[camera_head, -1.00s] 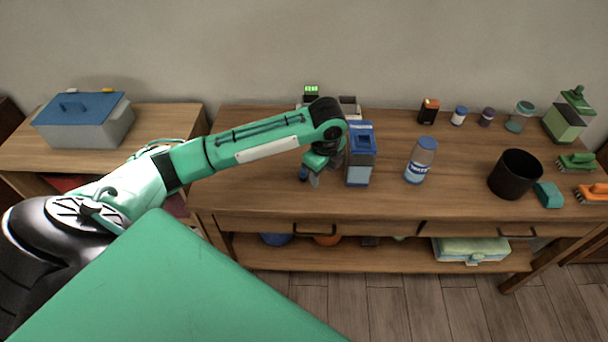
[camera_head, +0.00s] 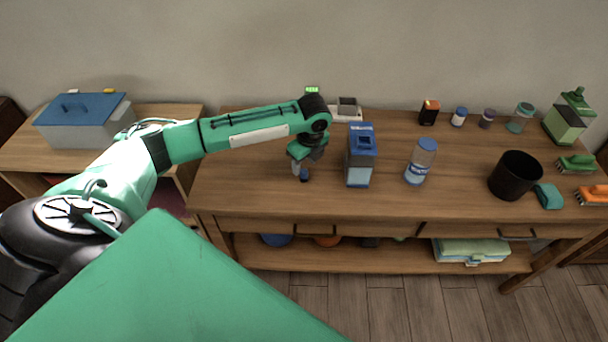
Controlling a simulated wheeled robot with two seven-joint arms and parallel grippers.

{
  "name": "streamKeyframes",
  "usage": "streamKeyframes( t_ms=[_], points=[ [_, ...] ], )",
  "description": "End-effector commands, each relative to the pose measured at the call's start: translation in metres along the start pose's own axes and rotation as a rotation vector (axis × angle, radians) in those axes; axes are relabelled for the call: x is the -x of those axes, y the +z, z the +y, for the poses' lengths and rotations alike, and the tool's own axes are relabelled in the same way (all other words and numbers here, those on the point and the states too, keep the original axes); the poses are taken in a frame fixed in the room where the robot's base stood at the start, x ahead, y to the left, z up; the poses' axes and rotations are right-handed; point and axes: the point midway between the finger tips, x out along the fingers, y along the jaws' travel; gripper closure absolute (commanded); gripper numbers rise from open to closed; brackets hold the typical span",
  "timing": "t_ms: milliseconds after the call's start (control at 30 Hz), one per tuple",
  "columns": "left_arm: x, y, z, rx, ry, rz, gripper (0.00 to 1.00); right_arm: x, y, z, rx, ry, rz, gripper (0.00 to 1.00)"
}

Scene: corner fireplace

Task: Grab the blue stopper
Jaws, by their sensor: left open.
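The blue stopper (camera_head: 304,175) is a small dark blue piece on the wooden table, toward its left part. My left gripper (camera_head: 301,168) points down over the stopper, with its fingers close around or beside it. It is open, and I cannot tell whether a finger touches the stopper. The upper part of the stopper is partly hidden by the gripper. My right gripper is not in view.
A blue and grey carton (camera_head: 360,158) stands just right of the gripper, and a blue-capped bottle (camera_head: 420,162) is farther right. A black bin (camera_head: 514,176) stands near the right end. The tabletop (camera_head: 238,180) left of the gripper is clear.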

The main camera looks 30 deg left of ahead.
Motion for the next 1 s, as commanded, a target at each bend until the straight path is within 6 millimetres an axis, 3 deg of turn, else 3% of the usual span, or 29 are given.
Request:
streamKeyframes(
  t_ms=[200,333,667,900,1000],
  points=[
    [-0.026,0.001,-0.004,0.001,0.003,-0.001,0.52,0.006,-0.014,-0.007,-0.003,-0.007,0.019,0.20],
    [-0.045,0.001,-0.004,0.000,0.003,0.000,0.52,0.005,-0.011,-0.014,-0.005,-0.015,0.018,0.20],
    [-0.052,0.001,-0.004,-0.001,0.000,-0.001,0.52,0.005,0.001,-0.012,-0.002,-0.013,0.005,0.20],
    [-0.052,0.001,-0.004,-0.001,0.000,-0.001,0.99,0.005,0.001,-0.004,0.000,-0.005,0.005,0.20],
    [-0.052,0.001,-0.004,-0.001,0.000,-0.001,1.00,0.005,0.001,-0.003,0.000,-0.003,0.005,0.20]
  ],
)
